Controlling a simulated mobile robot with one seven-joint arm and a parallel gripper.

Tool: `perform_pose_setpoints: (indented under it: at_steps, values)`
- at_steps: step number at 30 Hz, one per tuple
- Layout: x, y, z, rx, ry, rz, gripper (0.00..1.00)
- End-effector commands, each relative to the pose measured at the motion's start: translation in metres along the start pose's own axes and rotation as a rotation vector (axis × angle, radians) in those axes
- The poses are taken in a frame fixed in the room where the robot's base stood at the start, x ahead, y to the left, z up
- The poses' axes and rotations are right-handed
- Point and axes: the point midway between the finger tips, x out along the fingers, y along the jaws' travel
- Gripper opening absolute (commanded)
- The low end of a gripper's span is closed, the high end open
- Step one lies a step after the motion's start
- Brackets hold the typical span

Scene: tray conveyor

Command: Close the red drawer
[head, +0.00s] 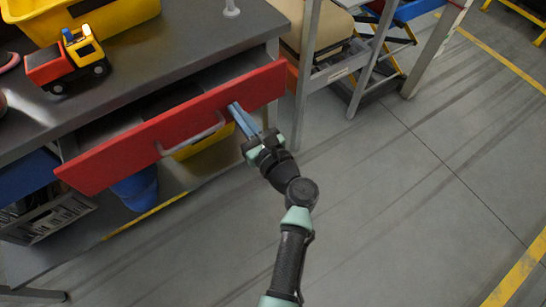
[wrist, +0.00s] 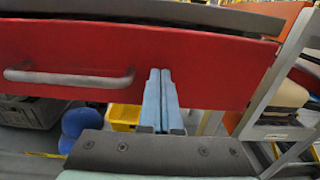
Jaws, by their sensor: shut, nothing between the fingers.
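The red drawer (head: 100,166) is partly pulled out from under the grey tabletop, with a dark gap showing behind its front in the head view. Its pale handle (head: 190,138) is on the front panel; the handle also shows at the left in the wrist view (wrist: 68,80). My gripper (head: 234,108) has blue fingers pressed together and empty. Its fingertips are at the red front, to the right of the handle; they look touching or very close, I cannot tell which. In the wrist view the fingertips (wrist: 160,72) overlap the drawer front (wrist: 215,70).
A toy truck (head: 68,62) and a yellow bin (head: 100,18) stand on the tabletop (head: 190,50). A grey crate (head: 45,217) and a blue object (head: 138,188) are below the drawer. A metal-framed rack (head: 305,75) stands to the right. The floor (head: 420,200) around my arm is clear.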

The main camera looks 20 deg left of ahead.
Motion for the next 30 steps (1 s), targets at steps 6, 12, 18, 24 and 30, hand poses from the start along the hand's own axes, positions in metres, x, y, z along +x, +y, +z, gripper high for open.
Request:
perform_pose_setpoints:
  at_steps: [6, 12, 18, 24, 30]
  values:
    - [0.051, 0.001, -0.003, -0.002, -0.002, 0.004, 0.0]
    - [0.079, 0.001, -0.002, 0.0, 0.0, 0.002, 0.0]
    - [0.092, 0.0, -0.001, 0.0, 0.0, 0.001, 0.0]
    - [0.096, 0.0, 0.002, -0.001, -0.003, -0.001, 0.0]
    - [0.097, 0.001, 0.003, -0.002, -0.005, 0.001, 0.0]
